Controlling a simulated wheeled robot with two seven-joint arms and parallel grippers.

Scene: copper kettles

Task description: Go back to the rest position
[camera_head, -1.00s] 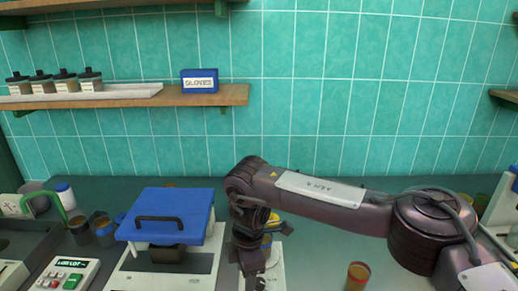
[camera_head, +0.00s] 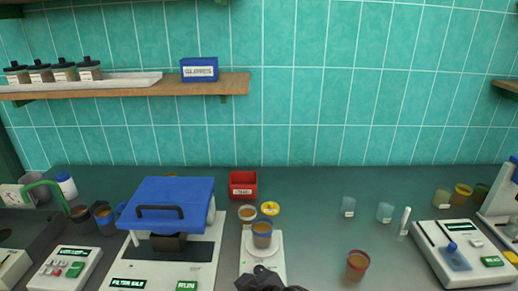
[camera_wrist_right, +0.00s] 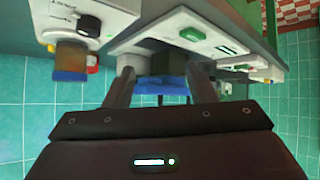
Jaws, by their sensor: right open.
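My right gripper (camera_wrist_right: 161,74) shows in the right wrist view with its two fingers spread apart and nothing between them. That view is upside down, and the machine with the blue lid lies beyond the fingers. In the head view only a dark piece of my arm (camera_head: 265,281) shows at the bottom edge, in front of the small scale. My left gripper is not in view.
A blue-lidded machine (camera_head: 172,205) stands left of a white scale (camera_head: 262,262) bearing a blue-rimmed cup (camera_head: 262,234). A red bin (camera_head: 243,185) is behind. A brown cup (camera_head: 357,265) stands right, and a white device (camera_head: 462,262) farther right. Bare counter lies between.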

